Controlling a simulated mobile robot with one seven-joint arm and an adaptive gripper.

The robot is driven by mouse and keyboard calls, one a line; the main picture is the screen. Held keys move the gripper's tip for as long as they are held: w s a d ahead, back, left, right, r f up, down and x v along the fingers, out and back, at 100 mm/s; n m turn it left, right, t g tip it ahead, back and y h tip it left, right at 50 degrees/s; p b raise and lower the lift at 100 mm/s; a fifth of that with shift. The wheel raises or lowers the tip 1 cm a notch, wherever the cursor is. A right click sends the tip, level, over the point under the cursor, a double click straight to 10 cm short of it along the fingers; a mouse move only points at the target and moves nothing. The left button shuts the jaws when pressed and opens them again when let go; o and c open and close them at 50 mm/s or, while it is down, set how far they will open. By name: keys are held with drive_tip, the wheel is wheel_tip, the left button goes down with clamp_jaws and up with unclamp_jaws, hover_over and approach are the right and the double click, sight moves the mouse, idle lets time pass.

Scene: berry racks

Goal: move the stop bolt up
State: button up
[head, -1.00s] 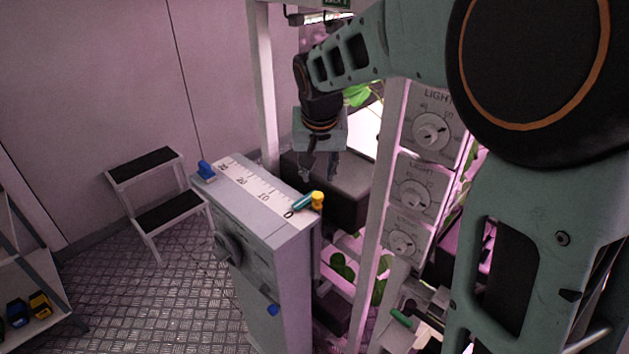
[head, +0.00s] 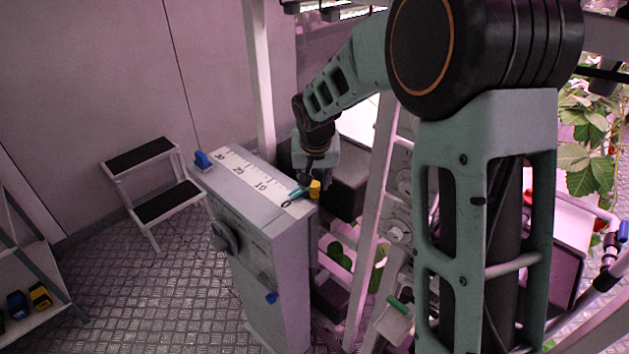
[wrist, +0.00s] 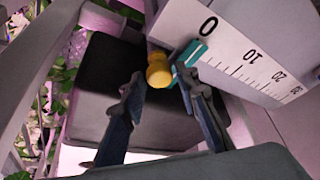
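A yellow knob, probably the stop bolt, stands at the zero end of the numbered scale on a grey cabinet (head: 268,222); the head view shows the knob (head: 314,189) and so does the wrist view (wrist: 159,71). A teal pointer (wrist: 190,57) lies beside it across the scale (wrist: 235,58) near 0. My gripper (wrist: 160,82) is open, its fingers apart with the knob between or just beyond their tips. I cannot tell whether they touch it. In the head view my gripper (head: 316,178) hangs at the cabinet's right corner and partly hides the knob.
A blue piece (head: 203,160) sits at the scale's far end. A dark rotary handle (head: 222,237) and a blue tab (head: 271,297) are on the cabinet's front. A dark box (head: 347,190) and a rack post (head: 372,235) stand close on the right. A step stool (head: 150,180) stands left.

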clamp_jaws()
drive_tip(key=shift+w+r+p, duration=0.1)
drive_tip(key=shift+r+p, duration=0.9)
drive_tip(key=shift+r, duration=1.25)
drive_tip(key=shift+o, duration=0.3)
unclamp_jaws()
drive_tip(key=shift+r, duration=0.1)
drive_tip(key=v, duration=1.2)
drive_tip(key=shift+s, duration=0.2)
